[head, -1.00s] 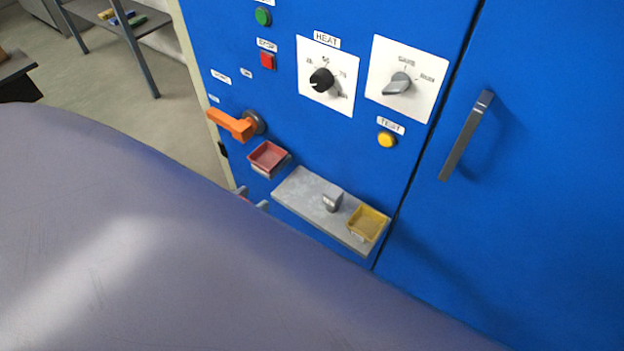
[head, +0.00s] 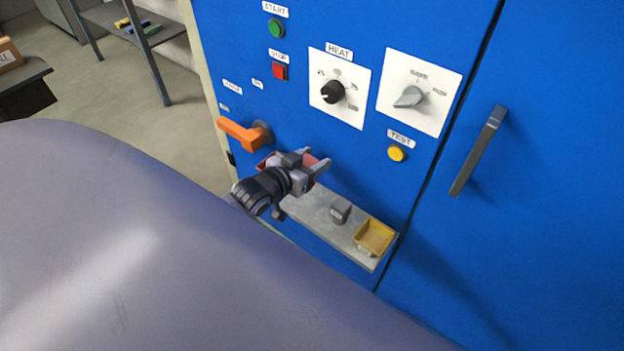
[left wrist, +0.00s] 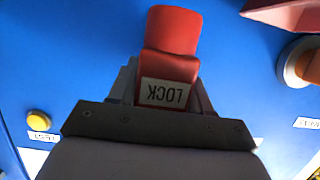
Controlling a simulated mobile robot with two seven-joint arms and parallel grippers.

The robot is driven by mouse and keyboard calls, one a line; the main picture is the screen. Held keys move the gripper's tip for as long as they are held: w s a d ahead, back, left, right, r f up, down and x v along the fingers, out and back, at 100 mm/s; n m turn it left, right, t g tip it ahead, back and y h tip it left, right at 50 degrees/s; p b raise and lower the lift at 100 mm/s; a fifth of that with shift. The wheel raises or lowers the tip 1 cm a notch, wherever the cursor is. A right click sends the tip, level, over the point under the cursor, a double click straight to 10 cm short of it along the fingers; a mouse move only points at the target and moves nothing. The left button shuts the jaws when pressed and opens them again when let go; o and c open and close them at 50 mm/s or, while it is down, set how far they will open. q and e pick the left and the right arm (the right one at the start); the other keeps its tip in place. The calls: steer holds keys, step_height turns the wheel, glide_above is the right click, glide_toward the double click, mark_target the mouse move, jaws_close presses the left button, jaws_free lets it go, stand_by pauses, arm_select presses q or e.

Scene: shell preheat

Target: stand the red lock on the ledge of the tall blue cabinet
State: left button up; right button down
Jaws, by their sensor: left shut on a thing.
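The red lock (left wrist: 172,45) is held in my left gripper (left wrist: 160,98), its white LOCK label upside down in the left wrist view. In the head view my left gripper (head: 312,168) is in front of the tall blue cabinet (head: 355,160), above the left part of the grey ledge (head: 308,207). Only a little red of the lock shows between the fingers there. The lock appears apart from the ledge. My right gripper is not in view.
On the ledge are a small grey block (head: 341,210) and a yellow tray (head: 374,238) at the right end. The ledge's left part looks bare. A red tray (head: 265,162), partly hidden, and an orange handle (head: 238,132) are near my gripper.

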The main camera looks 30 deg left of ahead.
arm_select(q)
steer(key=f+b, duration=0.1)
steer(key=f, duration=0.5)
steer(key=shift+s, duration=0.2)
steer(key=shift+w+f, duration=0.2)
steer(key=shift+f, duration=0.15)
steer(key=shift+f, duration=0.15)
steer(key=o, duration=1.1)
